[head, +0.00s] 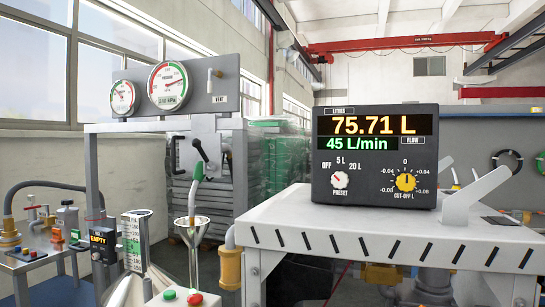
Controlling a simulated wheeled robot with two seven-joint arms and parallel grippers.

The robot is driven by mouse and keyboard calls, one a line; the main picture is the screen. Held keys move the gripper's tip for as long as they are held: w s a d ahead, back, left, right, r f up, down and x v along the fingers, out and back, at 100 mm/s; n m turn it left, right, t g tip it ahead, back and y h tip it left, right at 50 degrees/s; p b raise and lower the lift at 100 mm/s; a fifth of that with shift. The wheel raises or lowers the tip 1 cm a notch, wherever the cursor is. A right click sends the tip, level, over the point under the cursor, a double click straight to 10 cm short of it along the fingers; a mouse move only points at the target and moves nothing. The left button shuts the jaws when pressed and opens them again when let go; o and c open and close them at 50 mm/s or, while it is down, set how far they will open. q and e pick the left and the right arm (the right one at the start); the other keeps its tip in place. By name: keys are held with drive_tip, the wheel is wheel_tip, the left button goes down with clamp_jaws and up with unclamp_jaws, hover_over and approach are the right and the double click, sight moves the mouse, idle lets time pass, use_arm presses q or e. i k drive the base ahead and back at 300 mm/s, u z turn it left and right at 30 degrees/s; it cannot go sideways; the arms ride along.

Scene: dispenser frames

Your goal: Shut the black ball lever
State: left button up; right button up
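A black lever with a rounded knob (197,143) is on the front of a grey valve body, below the gauge panel, left of the middle in the head view. Its arm slants from the upper left knob down to a dark hub. A second short black handle (180,172) sticks out to the left lower down. From this distance I cannot tell whether the valve is open or shut. Neither of my grippers shows in this view.
A display box (375,157) reading 75.71 L and 45 L/min sits on a white bench (400,225) at right. A gauge panel (190,85) is above. A sign (103,239) reads EMPTY.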

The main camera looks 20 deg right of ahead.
sight(196, 142)
drive_tip(key=z, duration=0.25)
drive_tip(key=i, duration=1)
drive_tip(key=k, duration=1)
drive_tip(key=u, duration=0.8)
drive_tip(key=i, duration=0.75)
drive_tip(key=z, duration=2.1)
